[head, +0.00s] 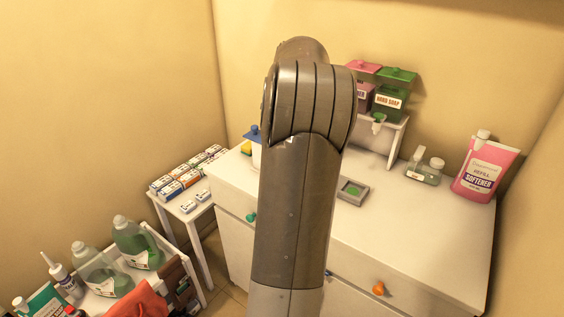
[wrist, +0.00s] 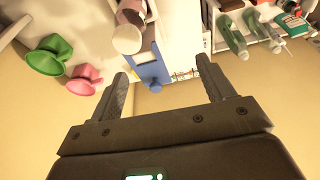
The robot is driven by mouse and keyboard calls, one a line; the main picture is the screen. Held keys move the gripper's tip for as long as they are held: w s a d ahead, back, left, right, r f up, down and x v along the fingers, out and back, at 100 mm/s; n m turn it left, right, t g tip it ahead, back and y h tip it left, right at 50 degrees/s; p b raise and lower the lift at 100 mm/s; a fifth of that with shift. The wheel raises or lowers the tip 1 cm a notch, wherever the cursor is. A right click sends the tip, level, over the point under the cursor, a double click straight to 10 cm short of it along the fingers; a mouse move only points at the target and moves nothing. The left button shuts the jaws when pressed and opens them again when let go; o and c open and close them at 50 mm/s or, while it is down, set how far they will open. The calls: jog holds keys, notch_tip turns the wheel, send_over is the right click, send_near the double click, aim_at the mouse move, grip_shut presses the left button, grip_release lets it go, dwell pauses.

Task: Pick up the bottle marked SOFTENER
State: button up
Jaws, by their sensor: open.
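A pink refill pouch (head: 484,168) with a white cap, marked SOFTENER, stands upright on the right end of the white cabinet top. A pink container (head: 361,92) on the small raised shelf has a label partly hidden by my arm; only its end, seemingly "NER", shows. My gripper (wrist: 161,67) shows in the wrist view, open, with nothing between its fingers. A capped bottle (wrist: 128,32) and a blue, white and yellow thing (wrist: 151,66) show beyond the fingers. In the head view my arm hides the gripper and the middle of the cabinet top.
A green HAND SOAP container (head: 390,100) sits beside the pink container. A grey tray (head: 352,190) lies on the cabinet (head: 420,235). Small boxes (head: 180,182) and several bottles (head: 137,245) stand on low tables at left.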

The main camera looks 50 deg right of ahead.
jog(key=d+f, duration=0.1)
jog(key=f, duration=0.1)
jog(key=d+f, duration=0.2)
jog(key=s+d+f, duration=0.1)
jog(key=f, duration=0.1)
jog(key=shift+s+d, duration=0.1)
jog(key=shift+d, duration=0.25)
jog(key=shift+x, duration=3)
jog(key=shift+s+a, duration=0.1)
jog(key=shift+a, duration=0.05)
jog(key=shift+c, duration=0.3)
jog(key=c, duration=1.5)
jog(key=shift+r, duration=0.15)
